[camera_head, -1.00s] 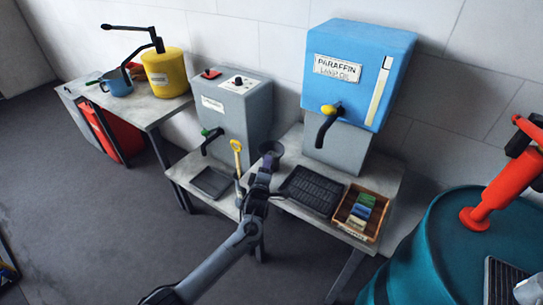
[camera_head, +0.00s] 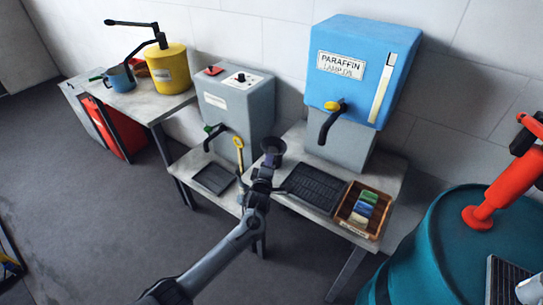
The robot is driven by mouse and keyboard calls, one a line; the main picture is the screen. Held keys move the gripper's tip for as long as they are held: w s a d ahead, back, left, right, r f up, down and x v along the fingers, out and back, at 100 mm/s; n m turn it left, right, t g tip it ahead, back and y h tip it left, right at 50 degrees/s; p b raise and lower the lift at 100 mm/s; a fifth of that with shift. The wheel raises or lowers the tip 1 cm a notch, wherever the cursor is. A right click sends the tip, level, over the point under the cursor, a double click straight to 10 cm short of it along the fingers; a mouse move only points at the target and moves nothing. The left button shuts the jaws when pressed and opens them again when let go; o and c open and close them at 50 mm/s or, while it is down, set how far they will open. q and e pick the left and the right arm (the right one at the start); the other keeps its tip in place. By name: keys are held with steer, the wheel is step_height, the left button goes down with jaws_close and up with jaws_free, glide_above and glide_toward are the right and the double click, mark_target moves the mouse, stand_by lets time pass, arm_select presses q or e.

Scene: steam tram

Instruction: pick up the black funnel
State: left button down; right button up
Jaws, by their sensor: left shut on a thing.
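The black funnel (camera_head: 273,148) is in the middle of the head view, above the bench in front of the blue paraffin dispenser. Its wide mouth faces up and it looks roughly upright. My left gripper (camera_head: 265,172) is shut on the funnel, at its lower part. The fingers and the funnel's spout are small and dark, so the exact contact is hard to see. My right gripper is not in view.
A blue paraffin tank (camera_head: 357,72) with a black spout stands behind. A black drip tray (camera_head: 312,188) and a wooden box (camera_head: 362,212) of coloured blocks lie right. A grey dispenser (camera_head: 234,110) and a yellow-handled tool (camera_head: 239,150) stand left. A teal drum (camera_head: 430,245) is at right.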

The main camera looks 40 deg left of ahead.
arm_select(q)
steer(key=w+d+r+p, duration=0.1)
steer(key=w+d+r, duration=0.3)
steer(key=d+r, duration=0.6)
steer(key=shift+w+d+r, duration=0.25)
steer(key=shift+d+r, duration=0.15)
steer(key=shift+r, duration=0.05)
steer(key=shift+r+p, duration=0.2)
steer(key=shift+p, duration=0.2)
steer(key=shift+r+p, duration=1.05)
steer(key=shift+r, duration=0.25)
